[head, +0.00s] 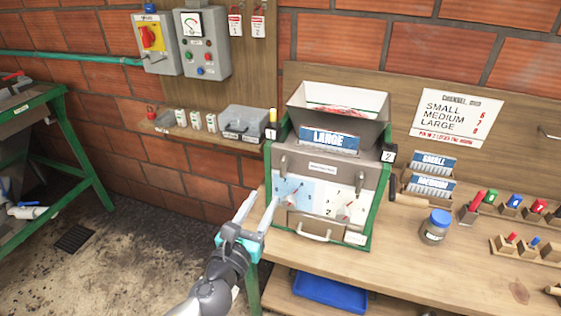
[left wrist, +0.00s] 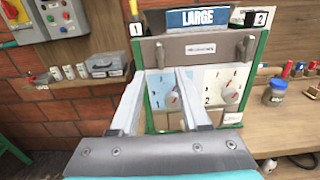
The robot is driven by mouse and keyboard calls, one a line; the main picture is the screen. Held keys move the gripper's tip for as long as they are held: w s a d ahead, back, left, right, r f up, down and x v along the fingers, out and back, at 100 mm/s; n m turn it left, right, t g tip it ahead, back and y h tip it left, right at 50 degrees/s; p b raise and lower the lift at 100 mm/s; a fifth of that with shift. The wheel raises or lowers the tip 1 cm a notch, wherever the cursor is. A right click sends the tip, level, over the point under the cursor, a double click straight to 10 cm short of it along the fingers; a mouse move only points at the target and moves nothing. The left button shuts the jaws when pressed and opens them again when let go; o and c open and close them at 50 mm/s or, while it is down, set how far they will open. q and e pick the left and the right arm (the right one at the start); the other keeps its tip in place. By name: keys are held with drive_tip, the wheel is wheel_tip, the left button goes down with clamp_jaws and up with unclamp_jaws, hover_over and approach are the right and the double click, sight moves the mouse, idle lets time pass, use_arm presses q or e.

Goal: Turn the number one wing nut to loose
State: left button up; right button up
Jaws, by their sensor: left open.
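The green-framed pulper (head: 325,165) stands on the bench with a LARGE plate on its front. Two grey wing-shaped handles hang on the front plate, a left one (head: 283,165) and a right one (head: 332,177). Below them are a light-blue dial panel (head: 307,193) and a white one (left wrist: 225,85), each with a red pointer. My left gripper (head: 262,203) is open and empty, in front of the light-blue panel, apart from the left handle (left wrist: 160,53). My right gripper is out of view.
The wooden bench (head: 400,265) holds a blue-lidded jar (head: 435,226), SMALL and MEDIUM plates and coloured pegs to the right. A drawer handle (head: 314,235) sticks out below the dials. A blue tray (head: 330,290) lies beneath.

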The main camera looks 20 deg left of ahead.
sight(282, 166)
use_arm(q)
drive_tip(key=w, duration=1.3)
drive_tip(key=shift+w+d, duration=0.2)
drive_tip(key=shift+c, duration=0.3)
clamp_jaws()
drive_tip(key=shift+s+f, duration=0.1)
